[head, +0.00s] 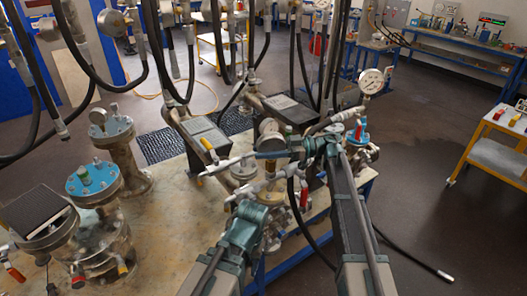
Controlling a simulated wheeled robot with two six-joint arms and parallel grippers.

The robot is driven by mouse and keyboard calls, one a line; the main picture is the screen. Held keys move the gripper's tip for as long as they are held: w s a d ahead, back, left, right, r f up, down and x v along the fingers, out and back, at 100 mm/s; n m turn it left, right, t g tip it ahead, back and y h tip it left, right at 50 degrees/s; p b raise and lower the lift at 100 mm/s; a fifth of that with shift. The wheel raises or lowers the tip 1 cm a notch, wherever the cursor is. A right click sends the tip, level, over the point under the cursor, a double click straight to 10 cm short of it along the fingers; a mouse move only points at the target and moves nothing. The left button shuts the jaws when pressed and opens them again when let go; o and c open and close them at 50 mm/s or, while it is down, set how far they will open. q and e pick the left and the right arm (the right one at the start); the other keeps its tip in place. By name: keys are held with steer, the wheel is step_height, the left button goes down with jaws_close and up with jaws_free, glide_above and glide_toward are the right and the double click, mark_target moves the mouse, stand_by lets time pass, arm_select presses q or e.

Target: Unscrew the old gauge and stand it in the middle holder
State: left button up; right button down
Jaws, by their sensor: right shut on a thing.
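A round white-faced gauge (371,82) stands upright at the right end of the bench, above a small blue-topped fitting. A duller, tan gauge (269,131) stands near the bench's middle, behind my arms. My left gripper (285,180) is low over the crowded middle, among silver pipework; its fingertips cannot be made out. I cannot pick out the middle holder.
Flanged vessels with a blue lid (94,180) and another gauge (98,117) stand at the left. Black hoses (165,75) hang across the top. Dark-topped boxes (202,136) stand behind my arms. Bare bench top (165,225) lies left of my left arm. A yellow cart (495,155) stands far right.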

steer(key=shift+c, duration=2.4)
jaws_free()
steer(key=w+d, duration=0.2)
steer(key=d, duration=1.1)
steer(key=shift+w+d, duration=0.25)
steer(key=shift+w, duration=0.05)
